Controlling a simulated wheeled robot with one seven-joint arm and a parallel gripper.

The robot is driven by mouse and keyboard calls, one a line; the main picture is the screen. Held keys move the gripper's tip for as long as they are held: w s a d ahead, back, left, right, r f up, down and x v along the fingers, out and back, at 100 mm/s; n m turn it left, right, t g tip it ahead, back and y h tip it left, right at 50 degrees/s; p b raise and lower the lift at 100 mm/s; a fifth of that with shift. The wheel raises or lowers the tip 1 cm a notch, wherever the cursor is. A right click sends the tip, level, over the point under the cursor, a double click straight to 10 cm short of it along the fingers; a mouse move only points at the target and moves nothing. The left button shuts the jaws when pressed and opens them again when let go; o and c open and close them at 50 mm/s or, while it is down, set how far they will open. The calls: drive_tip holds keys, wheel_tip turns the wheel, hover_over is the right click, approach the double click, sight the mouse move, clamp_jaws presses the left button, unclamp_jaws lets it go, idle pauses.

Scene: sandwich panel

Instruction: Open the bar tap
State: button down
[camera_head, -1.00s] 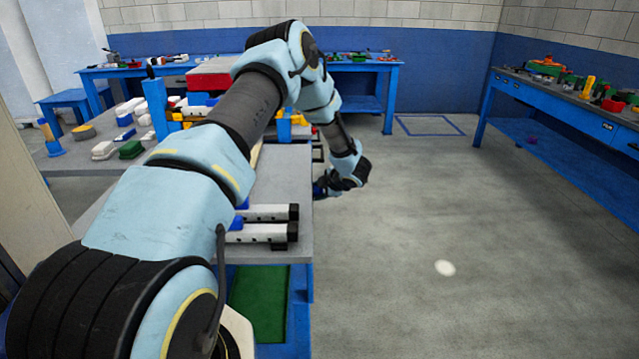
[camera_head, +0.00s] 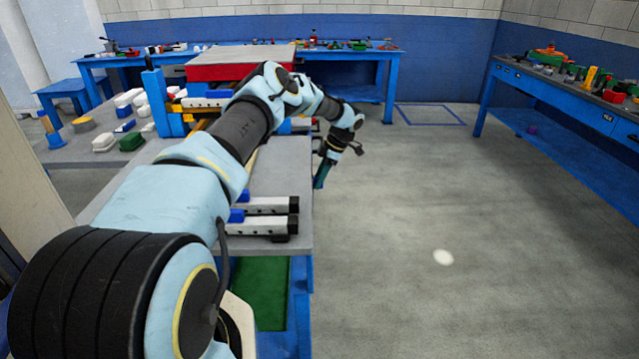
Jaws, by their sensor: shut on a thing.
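My gripper (camera_head: 322,176) is at the right edge of the grey-topped bench, pointing down. It is shut on a narrow dark teal piece (camera_head: 320,181), small in this view; I cannot tell whether this is part of the bar tap. I cannot make out the bar tap for certain. Two white bars with black ends, the upper bar (camera_head: 272,205) and the lower bar (camera_head: 262,225), lie on the bench with blue blocks at their left ends. My arm hides part of the bench.
Small white and green blocks lie at the left. A blue workbench (camera_head: 560,98) stands at the right. The floor (camera_head: 430,190) between the benches is clear.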

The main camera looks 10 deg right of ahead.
drive_tip(key=shift+a, duration=0.1)
idle(0.5)
drive_tip(key=shift+c, duration=1.8)
unclamp_jaws()
drive_tip(key=w+b+v, duration=0.1)
drive_tip(key=b+v, duration=0.2)
drive_tip(key=v, duration=0.7)
drive_tip(key=shift+s+d+r+b, duration=0.3)
drive_tip(key=shift+r, duration=0.05)
